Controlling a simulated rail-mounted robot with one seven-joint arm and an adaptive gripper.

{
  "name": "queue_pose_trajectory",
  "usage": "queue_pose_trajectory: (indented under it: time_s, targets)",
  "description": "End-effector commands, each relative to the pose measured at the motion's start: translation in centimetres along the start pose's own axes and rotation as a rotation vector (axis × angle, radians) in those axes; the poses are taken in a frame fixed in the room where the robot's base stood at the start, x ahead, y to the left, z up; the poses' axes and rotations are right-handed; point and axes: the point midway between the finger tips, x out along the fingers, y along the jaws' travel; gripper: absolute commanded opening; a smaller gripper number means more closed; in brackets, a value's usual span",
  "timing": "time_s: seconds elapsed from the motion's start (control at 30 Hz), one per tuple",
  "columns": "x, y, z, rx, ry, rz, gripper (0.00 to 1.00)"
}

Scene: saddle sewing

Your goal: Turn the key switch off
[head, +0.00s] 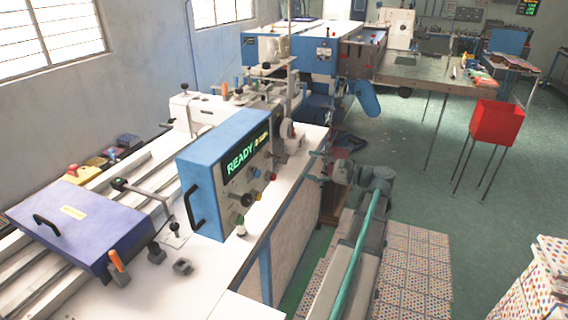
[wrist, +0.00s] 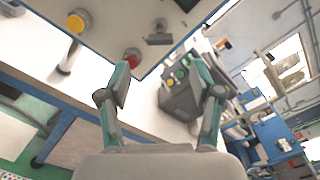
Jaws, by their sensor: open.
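The blue control box (head: 212,165) stands on the white machine table, with a lit "READY" display and several coloured buttons and knobs on its front. In the wrist view its panel (wrist: 112,28) fills the top, showing a yellow knob (wrist: 77,21), a red knob (wrist: 132,57) and a dark fitting (wrist: 160,36). I cannot tell for sure which fitting is the key switch. My gripper (head: 317,165) is right of the box in the head view, apart from it. In the wrist view my gripper (wrist: 159,72) is open and empty, its left fingertip overlapping the red knob in the picture.
A grey button box (wrist: 185,88) appears beyond my fingers in the wrist view. A purple-lidded unit (head: 80,222) lies left of the control box. A red bin (head: 497,123) on legs stands at right.

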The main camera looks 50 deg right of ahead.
Motion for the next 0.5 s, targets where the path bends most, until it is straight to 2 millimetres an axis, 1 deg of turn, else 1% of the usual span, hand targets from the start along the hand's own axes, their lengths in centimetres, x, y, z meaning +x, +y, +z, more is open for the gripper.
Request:
queue_pose_trajectory:
  time_s: [0.13,0.4,0.5]
  targets:
    - [2.2,-0.1,0.3,0.001,-0.002,0.003,0.65]
    - [6.8,-0.2,0.3,0.001,-0.001,0.002,0.65]
    - [8.1,-0.2,0.2,0.000,-0.001,0.002,0.65]
